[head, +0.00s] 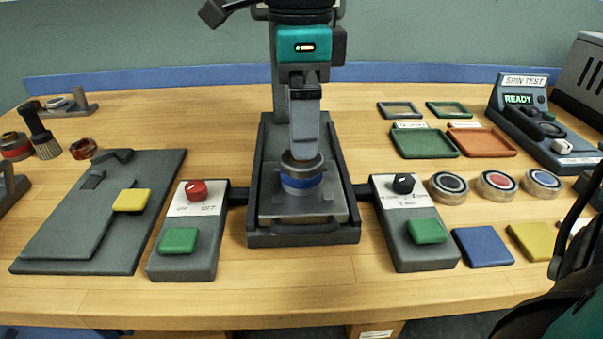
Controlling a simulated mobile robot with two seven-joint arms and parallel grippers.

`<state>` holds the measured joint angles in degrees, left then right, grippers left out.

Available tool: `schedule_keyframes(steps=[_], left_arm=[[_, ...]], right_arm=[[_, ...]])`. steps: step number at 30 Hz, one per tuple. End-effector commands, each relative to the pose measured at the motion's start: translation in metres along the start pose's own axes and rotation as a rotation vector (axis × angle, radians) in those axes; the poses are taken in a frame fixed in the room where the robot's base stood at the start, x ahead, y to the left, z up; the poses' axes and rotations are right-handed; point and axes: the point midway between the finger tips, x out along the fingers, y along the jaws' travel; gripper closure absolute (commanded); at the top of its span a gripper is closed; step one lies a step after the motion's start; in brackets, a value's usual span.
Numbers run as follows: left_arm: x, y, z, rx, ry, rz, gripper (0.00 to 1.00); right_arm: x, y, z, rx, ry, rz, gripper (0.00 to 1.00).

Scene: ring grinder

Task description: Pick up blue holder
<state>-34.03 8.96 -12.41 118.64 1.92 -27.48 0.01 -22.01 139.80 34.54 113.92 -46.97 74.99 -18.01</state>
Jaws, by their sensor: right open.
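Several pieces in view are blue. A blue-banded round piece (302,181) sits upright on the grinder's bed under the head, its top against or just below the grinding part. A round piece with a blue centre (541,181) stands at the right, beside similar ones with a red centre (497,183) and a black centre (448,185). A flat blue square (482,246) lies in front of them. I cannot tell which is named the blue holder. My right gripper (577,230) is at the lower right edge, dark, partly cut off, open and apart from these pieces. My left gripper is out of view.
The grinder (303,228) stands mid-table between two control boxes with green buttons (179,240) (427,231). A yellow square (533,240) lies near my right gripper. Green (424,143) and orange (482,142) trays and a spin tester (535,115) are behind. The front table strip is clear.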

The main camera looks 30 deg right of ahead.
Motion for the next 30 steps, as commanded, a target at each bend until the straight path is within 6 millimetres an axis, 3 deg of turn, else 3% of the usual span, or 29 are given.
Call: schedule_keyframes(steps=[8,16,26,30], left_arm=[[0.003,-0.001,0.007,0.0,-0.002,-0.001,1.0],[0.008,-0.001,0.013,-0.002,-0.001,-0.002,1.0],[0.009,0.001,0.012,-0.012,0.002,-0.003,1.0],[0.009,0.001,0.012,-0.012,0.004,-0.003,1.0]], right_arm=[[0.026,-0.001,-0.001,0.0,0.001,0.003,0.09],[0.064,-0.005,-0.003,0.001,0.001,0.003,0.09],[0.069,-0.005,-0.003,0.001,-0.001,0.0,0.1],[0.069,-0.005,-0.003,0.001,-0.001,0.0,0.23]])
